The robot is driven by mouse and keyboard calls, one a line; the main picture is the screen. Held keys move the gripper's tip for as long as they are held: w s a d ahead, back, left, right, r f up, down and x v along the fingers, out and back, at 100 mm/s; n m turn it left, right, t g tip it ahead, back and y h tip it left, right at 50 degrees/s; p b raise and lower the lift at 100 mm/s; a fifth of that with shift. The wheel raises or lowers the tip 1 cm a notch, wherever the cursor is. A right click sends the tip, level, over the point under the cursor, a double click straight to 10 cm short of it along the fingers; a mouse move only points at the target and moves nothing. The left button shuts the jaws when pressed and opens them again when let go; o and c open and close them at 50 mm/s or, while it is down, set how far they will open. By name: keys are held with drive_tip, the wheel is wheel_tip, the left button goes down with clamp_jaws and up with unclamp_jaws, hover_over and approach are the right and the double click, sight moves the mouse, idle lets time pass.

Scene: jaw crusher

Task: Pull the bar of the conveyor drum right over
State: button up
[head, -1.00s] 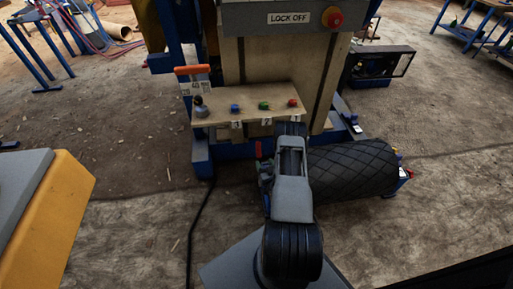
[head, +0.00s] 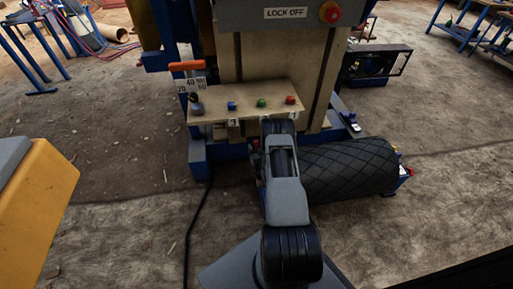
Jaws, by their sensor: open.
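The conveyor drum (head: 350,168) is a black roller with a diamond pattern, lying low at the right foot of the crusher. I cannot tell which of these, if any, is the bar. My arm reaches forward over the drum's left end and hides it. My gripper is hidden behind my arm links, so its place relative to the bar does not show.
A control shelf (head: 214,112) with blue, green and red buttons stands above and left of the drum, with an orange-handled lever (head: 187,66) on its left. A yellow block (head: 38,205) is at near left. A black cable (head: 190,235) crosses the floor. Floor right of the drum is clear.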

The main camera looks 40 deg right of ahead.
clamp_jaws()
idle(0.4)
